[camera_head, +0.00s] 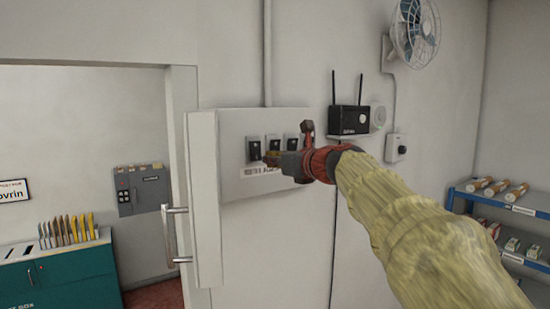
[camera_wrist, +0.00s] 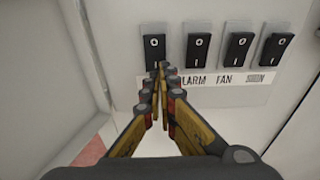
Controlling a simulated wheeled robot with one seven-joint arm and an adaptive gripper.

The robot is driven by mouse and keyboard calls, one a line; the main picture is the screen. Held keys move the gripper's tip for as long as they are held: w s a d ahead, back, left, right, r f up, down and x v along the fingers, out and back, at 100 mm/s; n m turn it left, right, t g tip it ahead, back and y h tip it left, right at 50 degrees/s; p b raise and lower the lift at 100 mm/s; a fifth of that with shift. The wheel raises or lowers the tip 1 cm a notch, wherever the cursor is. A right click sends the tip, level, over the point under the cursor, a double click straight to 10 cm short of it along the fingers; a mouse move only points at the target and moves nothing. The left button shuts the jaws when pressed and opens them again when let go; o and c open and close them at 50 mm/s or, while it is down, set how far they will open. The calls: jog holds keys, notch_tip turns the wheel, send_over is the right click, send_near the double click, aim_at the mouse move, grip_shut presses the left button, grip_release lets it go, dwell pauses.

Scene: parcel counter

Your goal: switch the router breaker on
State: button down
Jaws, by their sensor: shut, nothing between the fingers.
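A row of several black rocker switches sits in an open white panel box (camera_head: 235,125) on the wall. The leftmost switch (camera_wrist: 154,50) also shows in the head view (camera_head: 253,149); each is marked O above and I below. My gripper (camera_wrist: 160,73) is shut and empty, its tips at the lower end of the leftmost switch; I cannot tell whether they touch it. It also shows in the head view (camera_head: 270,158). The label strip (camera_wrist: 224,80) reads "LARM", "FAN" and "SIGN"; the name under the leftmost switch is hidden by my fingers. Which way the rockers are tipped is unclear.
The box's open door (camera_head: 203,200) stands on the left, next to a door handle (camera_head: 177,235). A black router (camera_head: 350,119) sits on a small shelf right of the box. A wall fan (camera_head: 414,32) hangs above right; blue shelving (camera_head: 500,205) stands farther right.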

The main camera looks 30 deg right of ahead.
aim_at(259, 158)
jog(key=shift+w+f, duration=0.2)
jog(key=shift+w, duration=1.55)
